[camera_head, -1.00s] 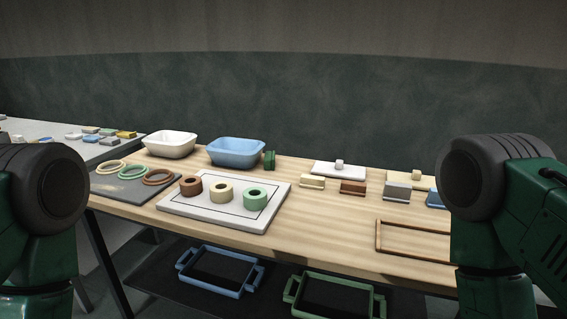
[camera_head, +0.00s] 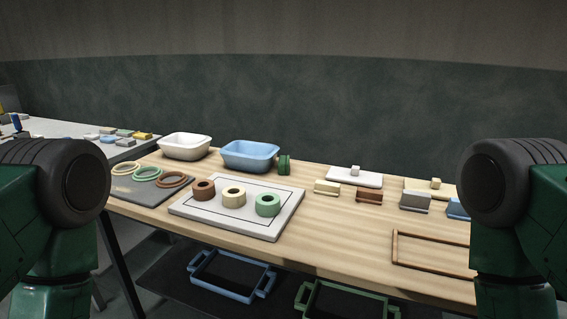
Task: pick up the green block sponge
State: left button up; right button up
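A small dark green upright block-like thing (camera_head: 284,164) stands on the wooden table, just right of the blue basin (camera_head: 249,154). On the grey table at the far left, a small grey-green block (camera_head: 124,133) lies among several small coloured blocks. Both are small in the picture, and I cannot tell for sure which is the green block sponge. Only upper parts of my arms show at the left and right edges. Neither gripper is in view.
A white basin (camera_head: 184,146) stands left of the blue one. A white board (camera_head: 281,218) bears brown, cream and green rings. A grey mat (camera_head: 124,188) holds flat rings. Several blocks and a wooden frame (camera_head: 398,250) lie at right. Blue (camera_head: 222,293) and green (camera_head: 345,287) trays are below.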

aim_at(285, 161)
jog(key=i+u, duration=0.2)
jog(key=u, duration=0.2)
jog(key=i+l+u, duration=0.1)
jog(key=u, duration=0.35)
jog(key=i, duration=0.1)
